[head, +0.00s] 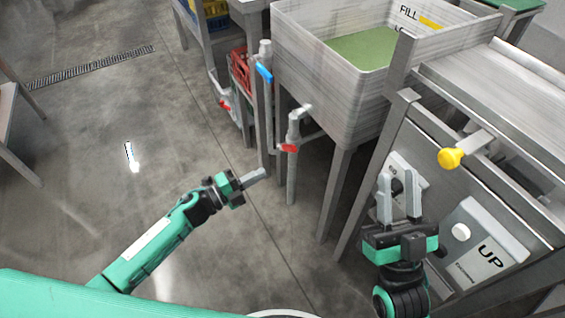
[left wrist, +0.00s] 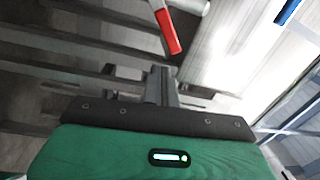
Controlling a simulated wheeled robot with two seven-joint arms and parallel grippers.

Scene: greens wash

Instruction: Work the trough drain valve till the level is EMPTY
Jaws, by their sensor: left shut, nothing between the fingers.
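The grey trough (head: 322,80) holds a green surface (head: 365,48) well below its rim, beside a FILL mark (head: 408,13). A pipe under it carries a red valve handle (head: 289,148). A red handle on a pale pipe also shows in the left wrist view (left wrist: 168,32), just beyond my fingertips. My left gripper (head: 262,174) is shut and empty, left of and below the red handle in the head view, and apart from it. It shows in the left wrist view (left wrist: 160,78). My right gripper (head: 400,190) is open and empty before the panel at right.
A blue handle (head: 264,72) sits on an upright pipe left of the trough. Another red handle (head: 225,106) is farther left, near a red crate (head: 240,72). A yellow knob (head: 450,158) and UP panel (head: 485,245) are at right.

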